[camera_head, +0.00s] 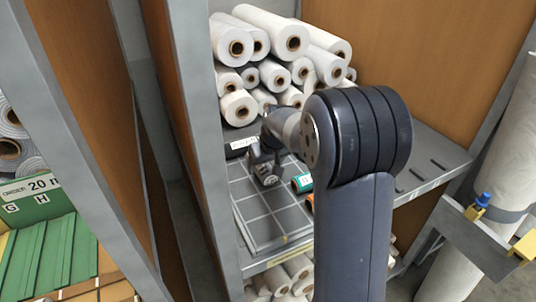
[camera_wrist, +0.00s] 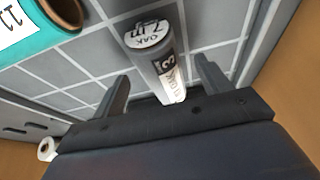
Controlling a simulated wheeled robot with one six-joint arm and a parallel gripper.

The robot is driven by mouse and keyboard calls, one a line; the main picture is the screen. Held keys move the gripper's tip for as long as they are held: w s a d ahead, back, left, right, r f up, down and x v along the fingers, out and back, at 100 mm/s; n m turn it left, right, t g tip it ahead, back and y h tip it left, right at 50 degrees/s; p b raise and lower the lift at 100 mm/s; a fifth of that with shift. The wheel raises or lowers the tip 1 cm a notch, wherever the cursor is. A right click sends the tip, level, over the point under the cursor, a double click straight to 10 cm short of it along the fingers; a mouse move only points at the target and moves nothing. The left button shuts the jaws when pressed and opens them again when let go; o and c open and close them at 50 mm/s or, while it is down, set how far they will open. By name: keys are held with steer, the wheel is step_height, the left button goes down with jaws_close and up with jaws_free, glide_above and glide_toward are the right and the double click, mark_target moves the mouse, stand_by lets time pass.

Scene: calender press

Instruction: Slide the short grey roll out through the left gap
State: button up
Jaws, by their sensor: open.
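The short grey roll (camera_wrist: 148,64) shows in the wrist view on a grey gridded surface (camera_wrist: 100,62). It has a white label on its side and a printed white end. My gripper (camera_wrist: 161,68) is open, with one finger on each side of the roll. Bare surface shows between each finger and the roll, so I see no grip. In the head view my gripper (camera_head: 264,172) is low over the left part of the gridded mat (camera_head: 262,222). There I cannot tell the grey roll from the dark gripper. I cannot make out for certain which opening is the left gap.
A teal roll (camera_wrist: 38,40) lies close by at the wrist view's upper left. It also shows in the head view (camera_head: 302,183). White rolls (camera_head: 265,48) are stacked behind the mat. A grey upright (camera_head: 188,95) stands to the left. More rolls (camera_head: 290,275) lie below the shelf.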

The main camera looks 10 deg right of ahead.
mark_target(265, 166)
steer(key=shift+x, duration=1.5)
steer(key=c, duration=1.1)
steer(key=shift+s+d+r, duration=0.1)
steer(key=shift+s+d, duration=0.25)
steer(key=shift+s, duration=1.3)
steer(key=shift+s+d+f, duration=0.1)
steer(key=shift+s+d, duration=0.2)
steer(key=shift+s, duration=1.35)
steer(key=shift+s+d+r, duration=0.1)
steer(key=shift+s+d, duration=0.25)
steer(key=shift+s, duration=1.3)
steer(key=shift+s, duration=0.1)
steer(key=shift+s+d, duration=0.35)
steer(key=shift+s, duration=1.25)
steer(key=shift+s+d, duration=0.3)
steer(key=shift+s, duration=1.3)
steer(key=shift+s+d, duration=0.35)
steer(key=shift+s, duration=1.3)
steer(key=shift+s+d, duration=0.2)
steer(key=shift+s, duration=0.75)
